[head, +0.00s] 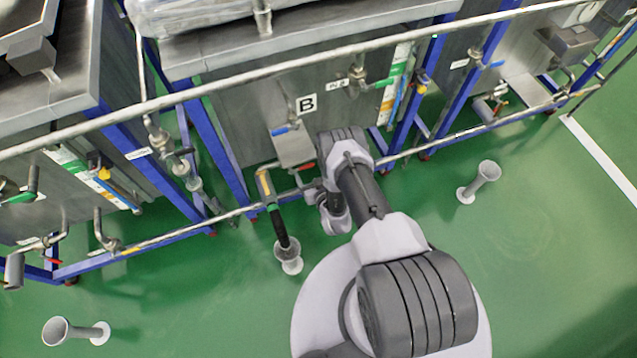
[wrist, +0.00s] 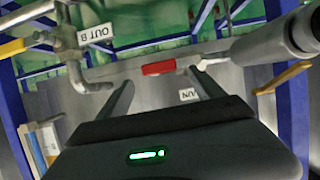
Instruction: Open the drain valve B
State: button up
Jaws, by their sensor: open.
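Tank B (head: 240,125) carries a "B" sign (head: 306,104) in the head view. A small red handle (head: 305,167) shows low on its front, on the pipework beside my arm. In the wrist view the red handle (wrist: 158,68) lies crosswise just beyond my fingertips, between them in the picture. I take it as the drain valve B handle; its label is not readable. My gripper (wrist: 160,77) is open with nothing visible between its fingers, and contact with the handle cannot be told. In the head view my arm mostly hides the gripper.
A tag "OUT B" (wrist: 97,34) hangs by a bent pipe left of the fingers, near a yellow handle (wrist: 14,47). A long rail (head: 250,75) crosses before the tanks. Floor funnels stand at right (head: 482,182) and left (head: 72,330).

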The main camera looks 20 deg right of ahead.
jog(key=p+v, duration=0.6)
jog(key=v, duration=0.8)
jog(key=shift+w, duration=0.15)
